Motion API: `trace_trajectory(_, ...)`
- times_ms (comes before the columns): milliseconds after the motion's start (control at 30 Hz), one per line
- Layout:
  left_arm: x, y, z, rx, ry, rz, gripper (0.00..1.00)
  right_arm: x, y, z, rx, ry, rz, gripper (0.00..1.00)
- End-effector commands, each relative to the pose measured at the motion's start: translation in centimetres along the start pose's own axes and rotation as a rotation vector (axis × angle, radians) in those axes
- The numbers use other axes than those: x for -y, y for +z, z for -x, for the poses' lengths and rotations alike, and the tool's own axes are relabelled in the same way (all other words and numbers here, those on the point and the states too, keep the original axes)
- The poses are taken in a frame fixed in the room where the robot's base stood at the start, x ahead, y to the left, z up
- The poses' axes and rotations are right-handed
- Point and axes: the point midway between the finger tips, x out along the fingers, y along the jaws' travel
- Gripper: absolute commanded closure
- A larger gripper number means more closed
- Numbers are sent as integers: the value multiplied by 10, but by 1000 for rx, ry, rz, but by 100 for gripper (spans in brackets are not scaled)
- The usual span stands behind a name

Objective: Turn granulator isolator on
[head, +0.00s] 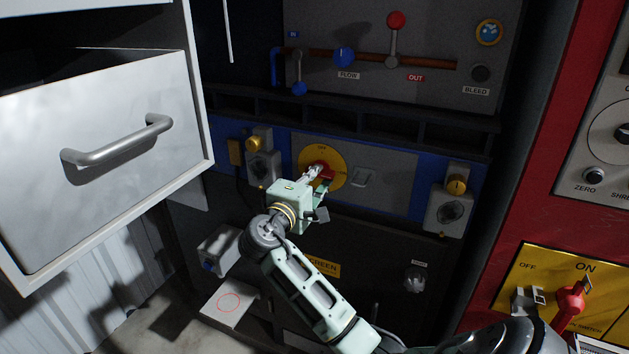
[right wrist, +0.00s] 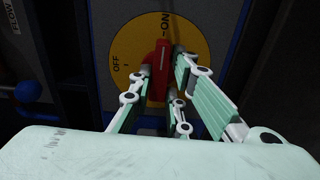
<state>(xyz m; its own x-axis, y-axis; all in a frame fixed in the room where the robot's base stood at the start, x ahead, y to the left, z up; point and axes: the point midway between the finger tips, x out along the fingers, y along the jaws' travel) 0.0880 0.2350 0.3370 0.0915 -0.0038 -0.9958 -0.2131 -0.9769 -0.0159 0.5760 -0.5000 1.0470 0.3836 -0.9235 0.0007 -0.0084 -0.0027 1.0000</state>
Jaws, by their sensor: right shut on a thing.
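The isolator is a round yellow disc (head: 309,159) with a red handle (head: 327,174), on the grey and blue panel of the dark machine. In the right wrist view the disc (right wrist: 127,42) is marked OFF at left and ON at the top. There the red handle (right wrist: 160,72) stands nearly upright, and its pale line points towards ON. My right gripper (head: 321,181) is at the disc, its fingers on either side of the handle and shut on it. The fingers (right wrist: 161,90) hide the handle's sides. My left gripper is not in view.
An open white drawer (head: 90,160) juts out at left. Sockets with yellow knobs flank the disc, at left (head: 262,165) and right (head: 448,210). A red cabinet at right carries a yellow OFF/ON plate (head: 535,270) with a red lever (head: 570,300). Valves and pipe sit above.

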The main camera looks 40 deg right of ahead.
Motion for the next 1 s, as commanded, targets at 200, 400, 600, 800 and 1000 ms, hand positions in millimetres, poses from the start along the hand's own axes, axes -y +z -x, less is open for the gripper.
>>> trace_trajectory(200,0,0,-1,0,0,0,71,4,0,1,0,-9,-6,100)
trace_trajectory(400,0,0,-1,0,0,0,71,4,0,1,0,-9,-5,100)
trace_trajectory(600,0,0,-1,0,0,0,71,3,0,1,0,-6,-5,67)
trace_trajectory(800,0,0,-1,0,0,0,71,1,0,0,0,-3,-6,66)
trace_trajectory(1000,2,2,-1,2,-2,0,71,1,-1,6,-2,-3,-7,66)
